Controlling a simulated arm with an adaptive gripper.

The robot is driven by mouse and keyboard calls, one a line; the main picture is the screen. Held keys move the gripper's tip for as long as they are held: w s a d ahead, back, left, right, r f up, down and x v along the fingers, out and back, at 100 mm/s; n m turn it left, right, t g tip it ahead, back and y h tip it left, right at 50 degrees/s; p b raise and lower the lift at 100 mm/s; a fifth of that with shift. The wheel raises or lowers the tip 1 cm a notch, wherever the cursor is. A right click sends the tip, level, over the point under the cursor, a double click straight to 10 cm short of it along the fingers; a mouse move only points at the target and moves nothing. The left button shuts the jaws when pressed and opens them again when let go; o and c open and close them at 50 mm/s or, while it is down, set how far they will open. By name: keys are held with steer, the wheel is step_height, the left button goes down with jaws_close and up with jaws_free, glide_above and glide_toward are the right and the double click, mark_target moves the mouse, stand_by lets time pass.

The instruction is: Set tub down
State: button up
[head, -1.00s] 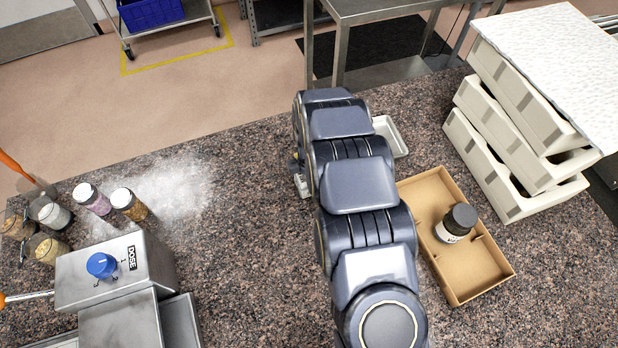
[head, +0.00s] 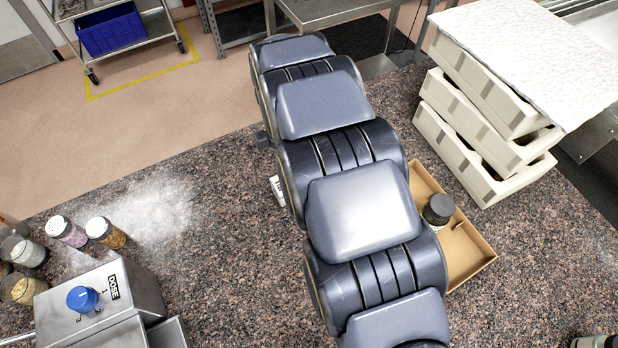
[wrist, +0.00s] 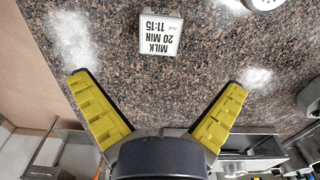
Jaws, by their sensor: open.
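My gripper (wrist: 160,82) is open in the wrist view, its yellow-padded fingers wide apart with nothing between them. In the head view my arm hides it. A jar with a dark lid (head: 438,208) stands in a shallow cardboard tray (head: 472,262) right of my arm; the arm partly covers both. I cannot tell whether this jar is the tub; nothing else in view is clearly a tub.
Several spice jars (head: 66,231) and a steel box marked DOSE (head: 95,300) stand at left, near spilled white powder (head: 150,205). Stacked cream crates (head: 480,130) stand at right. Speckled counter (head: 225,265) is clear left of my arm.

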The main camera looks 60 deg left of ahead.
steer(key=w+d+r+m, duration=0.6)
steer(key=w+d, duration=0.1)
steer(key=d, duration=0.2)
steer(key=w+d+r+m, duration=0.5)
steer(key=w+d+m, duration=0.25)
steer(key=d, duration=0.25)
steer(key=d+r+m, duration=0.3)
steer(key=d+m, duration=0.2)
steer(key=d, duration=0.3)
steer(key=d+r+m, duration=0.3)
steer(key=d+m, duration=0.1)
steer(key=d, duration=0.4)
steer(key=s+d+r+m+g, duration=0.1)
steer(key=s+d+m, duration=1.2)
steer(key=shift+m+g, duration=0.3)
steer(key=shift+m, duration=0.05)
